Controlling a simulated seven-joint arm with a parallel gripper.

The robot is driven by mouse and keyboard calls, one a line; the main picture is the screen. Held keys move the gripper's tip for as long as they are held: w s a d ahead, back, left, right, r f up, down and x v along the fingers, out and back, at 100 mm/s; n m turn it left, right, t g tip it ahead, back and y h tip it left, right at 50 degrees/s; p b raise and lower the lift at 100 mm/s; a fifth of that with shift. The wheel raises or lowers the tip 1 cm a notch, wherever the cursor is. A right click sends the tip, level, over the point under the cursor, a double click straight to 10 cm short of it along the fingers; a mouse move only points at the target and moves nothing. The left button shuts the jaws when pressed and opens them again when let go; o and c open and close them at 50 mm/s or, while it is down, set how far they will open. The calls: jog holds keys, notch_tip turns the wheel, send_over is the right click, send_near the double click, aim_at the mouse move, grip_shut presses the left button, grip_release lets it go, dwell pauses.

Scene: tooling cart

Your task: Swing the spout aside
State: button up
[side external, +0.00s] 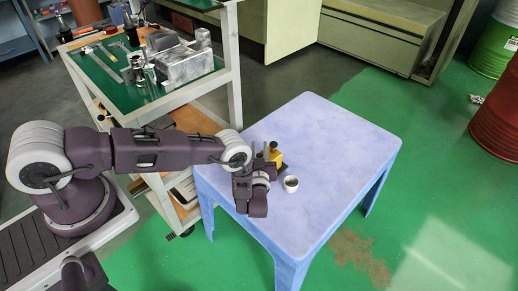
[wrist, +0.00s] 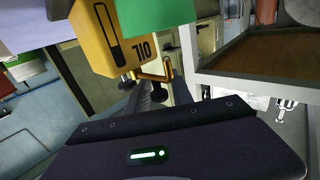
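A yellow box (side external: 276,157) with a dark knob on top stands on the blue-lilac table, just beyond my gripper. In the wrist view, which is upside down, the yellow box (wrist: 103,37) reads "OIL" and has a black slot. A thin orange bent piece (wrist: 157,72), apparently the spout, shows at its end beside dark knobs. Its exact contact with my gripper cannot be told. My gripper (side external: 258,152) is low over the table's left side. Its dark body fills the bottom of the wrist view; the fingertips are not clear there. No held thing can be made out.
A small white cup (side external: 290,184) with dark contents stands on the table (side external: 335,150), right of my gripper. A tooling cart (side external: 232,75) with metal parts stands behind left. The table's right side is clear.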

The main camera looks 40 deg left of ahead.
grip_shut()
jog(key=m+t+h, duration=0.2)
jog(key=m+h, duration=0.1)
jog(key=shift+w+a+t+h, duration=0.2)
jog(key=shift+w+t+h, duration=0.05)
jog(key=shift+t+h, duration=0.15)
jog(key=shift+w+m+t+h, duration=0.2)
jog(key=shift+m+t+h, duration=0.3)
jog(key=shift+m+h, duration=0.45)
jog(key=shift+o, duration=1.8)
grip_release()
jog(key=shift+d, duration=0.1)
jog(key=shift+n, duration=0.25)
